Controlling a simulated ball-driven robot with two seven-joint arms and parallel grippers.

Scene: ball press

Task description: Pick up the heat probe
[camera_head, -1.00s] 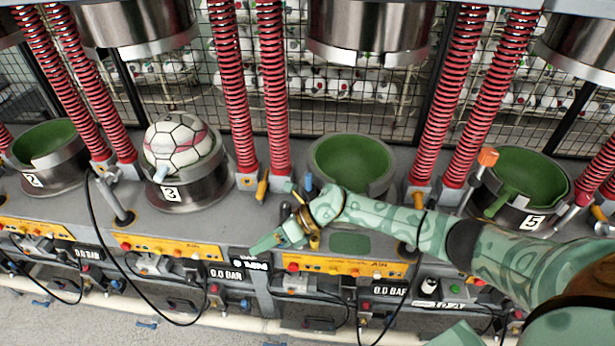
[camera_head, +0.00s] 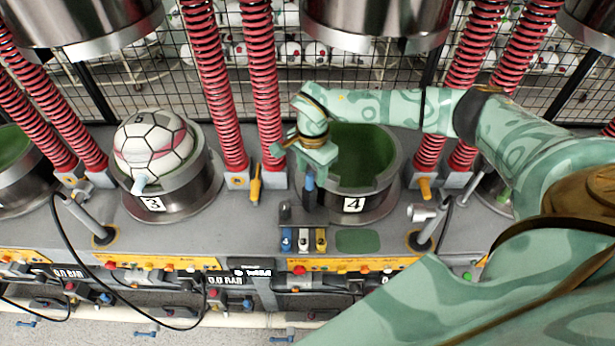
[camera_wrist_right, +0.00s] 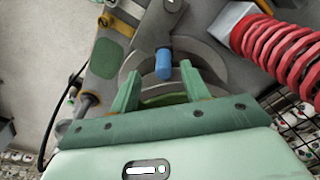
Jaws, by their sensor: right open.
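The heat probe, which I take to be the small blue-handled piece (camera_head: 309,183), stands upright at the left front edge of press cup 4 (camera_head: 385,200). In the right wrist view its blue handle (camera_wrist_right: 163,66) shows just ahead of the fingertips, in line with the gap between them; its lower part is hard to make out. My right gripper (camera_head: 298,160) is above and close to the handle. In the wrist view the gripper (camera_wrist_right: 160,85) is open and empty, its two green fingers apart. I cannot tell whether they touch the handle. My left gripper is out of view.
A ball (camera_head: 152,148) sits in press cup 3 (camera_head: 185,190) to the left. Red spring columns (camera_head: 262,80) flank the presses, and a metal press head (camera_head: 378,22) hangs above cup 4. A small rack with coloured items (camera_head: 303,238) stands in front.

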